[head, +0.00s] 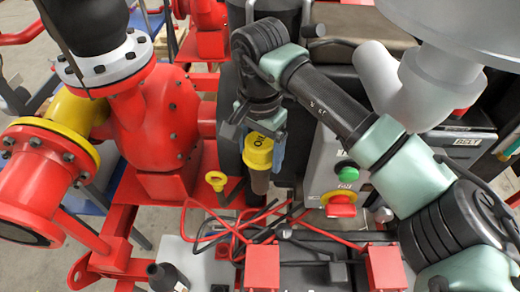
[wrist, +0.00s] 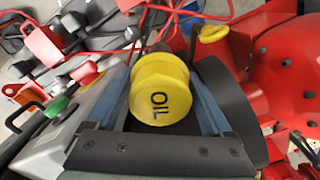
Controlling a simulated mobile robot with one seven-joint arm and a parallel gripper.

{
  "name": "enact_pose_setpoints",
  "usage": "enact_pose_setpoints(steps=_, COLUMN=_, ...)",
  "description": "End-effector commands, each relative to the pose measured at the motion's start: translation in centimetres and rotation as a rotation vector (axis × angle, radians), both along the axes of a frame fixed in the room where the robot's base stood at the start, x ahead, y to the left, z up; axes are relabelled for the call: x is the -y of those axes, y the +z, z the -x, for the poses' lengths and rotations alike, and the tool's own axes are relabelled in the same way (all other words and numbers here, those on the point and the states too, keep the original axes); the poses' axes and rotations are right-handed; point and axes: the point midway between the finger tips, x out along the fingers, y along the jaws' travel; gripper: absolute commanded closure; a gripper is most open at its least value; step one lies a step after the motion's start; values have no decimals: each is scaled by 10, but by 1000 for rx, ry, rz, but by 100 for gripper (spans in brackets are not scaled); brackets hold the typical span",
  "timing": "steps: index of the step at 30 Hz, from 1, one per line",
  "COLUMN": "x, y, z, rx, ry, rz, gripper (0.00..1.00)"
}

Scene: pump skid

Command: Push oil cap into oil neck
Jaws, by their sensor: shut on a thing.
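The yellow oil cap (head: 258,150), marked OIL, is between the blue fingers of my gripper (wrist: 164,82). In the wrist view the cap (wrist: 158,90) faces the camera, with one finger on each side. My gripper is shut on it. In the head view a dark brown upright tube, which looks like the oil neck (head: 259,183), shows directly below the cap and in line with it. I cannot tell whether the cap touches the neck or sits in it. In the wrist view the cap hides nearly all of the neck.
A yellow ring handle (head: 215,181) stands left of the neck. A grey control box with a green button (head: 346,173) and a red knob (head: 341,204) is close on the right. The red pump (head: 155,120) is at left. Red and black cables (head: 230,228) lie in front.

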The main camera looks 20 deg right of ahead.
Motion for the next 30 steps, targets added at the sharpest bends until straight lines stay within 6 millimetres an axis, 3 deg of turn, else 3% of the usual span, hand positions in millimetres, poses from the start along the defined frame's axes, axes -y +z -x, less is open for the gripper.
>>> enact_pose_setpoints(steps=28, x=0, y=-15, z=0, rx=1, ry=0, rz=1, gripper=82)
enact_pose_setpoints(steps=29, x=0, y=-15, z=0, rx=1, ry=0, rz=1, gripper=10)
enact_pose_setpoints(steps=30, x=0, y=-15, z=0, rx=1, ry=0, rz=1, gripper=3)
